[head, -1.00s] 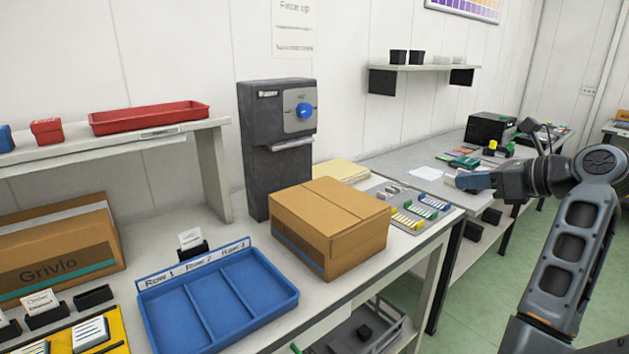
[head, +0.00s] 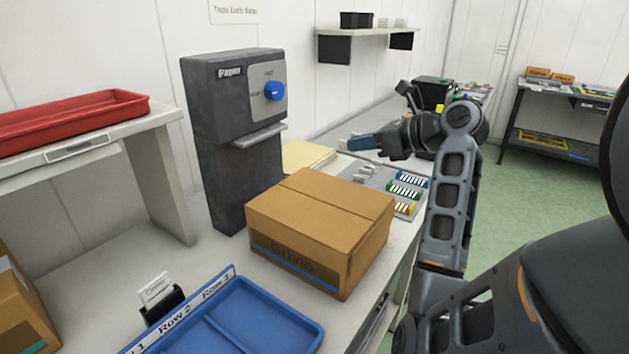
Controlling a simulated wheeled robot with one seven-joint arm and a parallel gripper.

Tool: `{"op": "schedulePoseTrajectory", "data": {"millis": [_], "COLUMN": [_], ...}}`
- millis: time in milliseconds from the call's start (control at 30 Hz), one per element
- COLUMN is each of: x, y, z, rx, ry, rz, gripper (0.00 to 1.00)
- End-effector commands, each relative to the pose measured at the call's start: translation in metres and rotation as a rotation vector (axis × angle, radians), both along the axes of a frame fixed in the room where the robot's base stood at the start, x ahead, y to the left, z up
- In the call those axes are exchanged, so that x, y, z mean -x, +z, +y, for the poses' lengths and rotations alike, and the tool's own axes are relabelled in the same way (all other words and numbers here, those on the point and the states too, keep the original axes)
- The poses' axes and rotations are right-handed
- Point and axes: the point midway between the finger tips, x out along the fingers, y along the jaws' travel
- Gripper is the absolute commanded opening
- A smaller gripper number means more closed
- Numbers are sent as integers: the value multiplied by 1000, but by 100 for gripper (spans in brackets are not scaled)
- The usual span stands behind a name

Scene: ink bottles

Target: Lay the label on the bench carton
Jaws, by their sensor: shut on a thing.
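The bench carton (head: 318,230) is a closed brown cardboard box with a dark blue stripe and the word Grivlo on its front. It stands on the bench in the middle of the head view, and its top is bare. My gripper (head: 362,143) is beyond the carton, to its upper right, with its blue-grey fingers pointing left. It is shut and apart from the carton. The label in its jaws cannot be made out clearly at this size and angle.
A dark dispenser (head: 232,150) with a blue knob stands behind the carton at left. A blue tray (head: 240,322) lies in front. A grey board (head: 372,178) with coloured clips lies behind the carton, beside a yellowish paper stack (head: 306,156). A red tray (head: 70,122) sits on the left shelf.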

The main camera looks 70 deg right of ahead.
Motion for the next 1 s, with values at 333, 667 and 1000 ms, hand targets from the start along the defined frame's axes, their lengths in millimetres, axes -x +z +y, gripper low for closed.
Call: {"op": "schedulePoseTrajectory", "data": {"millis": [333, 667, 1000], "x": [-63, -77, -77], "y": [-42, -60, -91], "z": [30, 36, 36], "rx": [-1, -1, 1], "ry": [4, 0, -1], "rz": [2, 2, -1], "gripper": [0, 0, 0]}}
